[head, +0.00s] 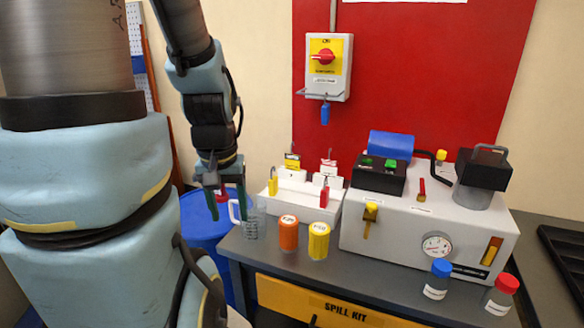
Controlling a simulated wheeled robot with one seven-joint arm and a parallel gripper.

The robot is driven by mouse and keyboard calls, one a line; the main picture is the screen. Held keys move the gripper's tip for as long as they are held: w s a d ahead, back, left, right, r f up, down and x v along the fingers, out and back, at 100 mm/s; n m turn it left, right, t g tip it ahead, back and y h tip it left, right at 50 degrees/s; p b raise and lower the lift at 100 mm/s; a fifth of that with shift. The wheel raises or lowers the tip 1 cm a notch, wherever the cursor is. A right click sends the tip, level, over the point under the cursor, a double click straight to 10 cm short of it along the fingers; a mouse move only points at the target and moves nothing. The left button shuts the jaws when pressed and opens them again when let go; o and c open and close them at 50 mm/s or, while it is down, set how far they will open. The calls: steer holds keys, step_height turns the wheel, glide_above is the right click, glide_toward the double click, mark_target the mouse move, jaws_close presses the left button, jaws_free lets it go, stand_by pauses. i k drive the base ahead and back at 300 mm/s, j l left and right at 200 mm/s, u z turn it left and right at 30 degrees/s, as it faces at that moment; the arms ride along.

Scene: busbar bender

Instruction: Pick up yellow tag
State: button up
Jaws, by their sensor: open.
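A yellow tag (292,161) stands upright at the back left of a white stepped holder (302,206) on the bench. A red-and-white tag (328,167) stands to its right, and a yellow padlock (273,184) sits in front of it to the left. My gripper (227,211) hangs fingers down, left of the holder and apart from the tag. Its two dark green fingers are spread with nothing held between them. The lower part of the yellow tag is partly hidden by the holder.
A clear measuring jug (252,222) stands just right of my gripper, with an orange canister (288,233) and a yellow canister (318,241) nearby. A blue drum (205,240) is beside the bench. The white bender machine (400,225) stands right of the holder.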

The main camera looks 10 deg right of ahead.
mark_target(292, 162)
steer(key=l+u, duration=0.1)
steer(key=u, duration=0.8)
steer(key=l+u, duration=0.15)
steer(key=u, duration=0.3)
steer(key=l+u, duration=0.1)
steer(key=u, duration=0.35)
steer(key=k+l+u, duration=0.25)
steer(key=l, duration=0.2)
